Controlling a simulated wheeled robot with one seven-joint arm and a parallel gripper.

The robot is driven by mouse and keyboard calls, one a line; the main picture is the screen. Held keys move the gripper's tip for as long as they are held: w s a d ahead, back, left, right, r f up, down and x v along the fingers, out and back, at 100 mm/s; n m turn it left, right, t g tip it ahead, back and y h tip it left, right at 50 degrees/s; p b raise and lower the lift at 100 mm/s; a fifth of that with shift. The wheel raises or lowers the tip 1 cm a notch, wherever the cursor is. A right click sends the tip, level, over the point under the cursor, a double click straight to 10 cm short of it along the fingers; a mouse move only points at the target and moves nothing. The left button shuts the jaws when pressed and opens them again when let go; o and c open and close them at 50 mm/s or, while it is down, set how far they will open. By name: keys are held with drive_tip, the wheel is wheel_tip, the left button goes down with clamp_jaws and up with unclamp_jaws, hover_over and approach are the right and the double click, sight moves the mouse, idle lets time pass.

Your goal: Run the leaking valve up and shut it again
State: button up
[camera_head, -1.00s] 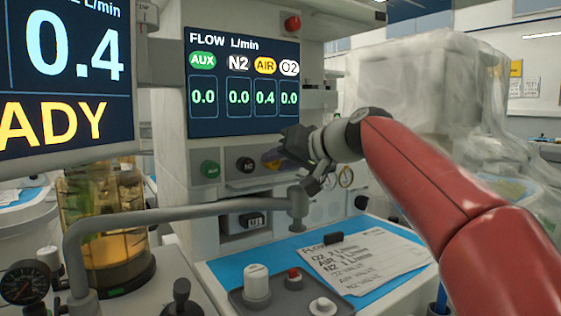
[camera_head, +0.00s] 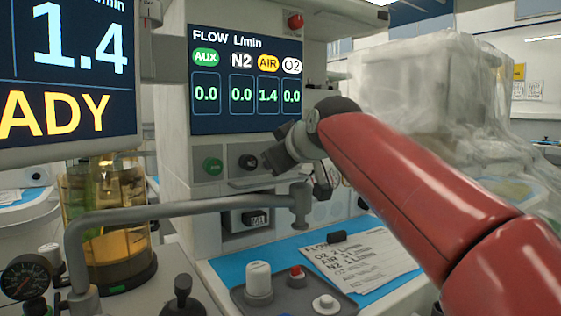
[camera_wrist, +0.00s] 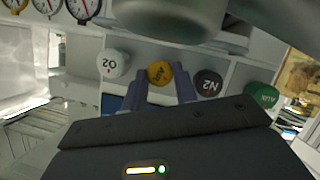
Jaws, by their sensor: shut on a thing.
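The yellow AIR knob (camera_wrist: 159,72) sits in the row of valve knobs between the white O2 knob (camera_wrist: 112,64) and the black N2 knob (camera_wrist: 208,83). My gripper (camera_wrist: 161,86) is shut on the AIR knob, one finger on each side. In the head view my gripper (camera_head: 272,157) and wrist hide the AIR and O2 knobs. The flow display (camera_head: 246,112) above reads AIR 1.4, with AUX, N2 and O2 at 0.0. The large screen (camera_head: 60,130) at left reads 1.4.
The green AUX knob (camera_head: 212,167) is left of N2. A grey pipe arm (camera_head: 180,211) crosses below my gripper. A printed card (camera_head: 365,268) lies on the blue worktop near a white knob (camera_head: 258,282). A plastic-draped unit (camera_head: 405,85) stands at right.

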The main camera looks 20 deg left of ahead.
drive_tip(key=n+t+b, duration=0.1)
drive_tip(key=n, duration=0.1)
drive_tip(key=n+t+h, duration=0.1)
drive_tip(key=n, duration=0.1)
drive_tip(key=shift+s+a+f+b, duration=0.15)
drive_tip(key=shift+f+b, duration=0.05)
drive_tip(key=shift+b, duration=0.15)
idle(0.3)
drive_tip(key=o, duration=1)
drive_tip(key=b+v, duration=0.1)
drive_tip(key=v, duration=0.7)
drive_tip(key=shift+f, duration=0.1)
